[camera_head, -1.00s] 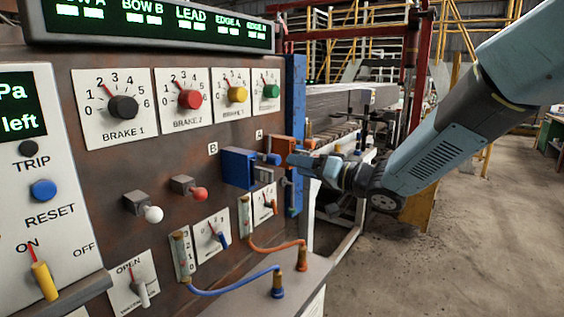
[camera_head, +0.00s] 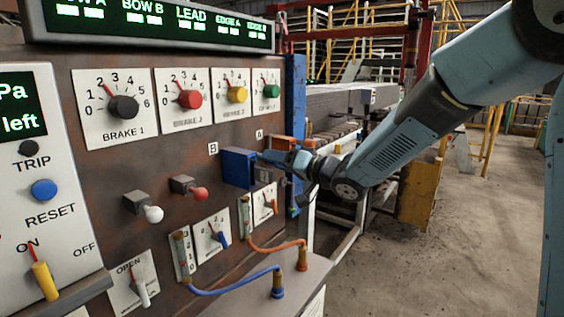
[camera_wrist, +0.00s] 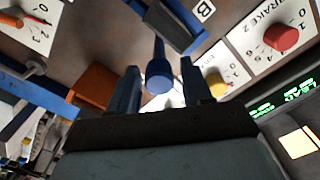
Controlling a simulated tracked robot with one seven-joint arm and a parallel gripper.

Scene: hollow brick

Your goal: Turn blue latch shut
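The blue latch is a box (camera_head: 238,168) on the panel, under the letter B in the head view. In the wrist view its box (camera_wrist: 172,28) is at the top, and its rod with a round blue knob (camera_wrist: 159,76) points toward the camera. My gripper (camera_wrist: 162,82) is open, one finger on each side of the knob, with gaps showing on both sides. In the head view my gripper (camera_head: 274,158) is right beside the box and mostly hides the knob.
An orange box (camera_head: 283,143) is just beyond my gripper, and it shows left of the fingers in the wrist view (camera_wrist: 92,88). Brake dials (camera_head: 188,98) are above. Red (camera_head: 199,194) and white (camera_head: 153,214) knobs stick out to the left. Hoses (camera_head: 235,286) hang below.

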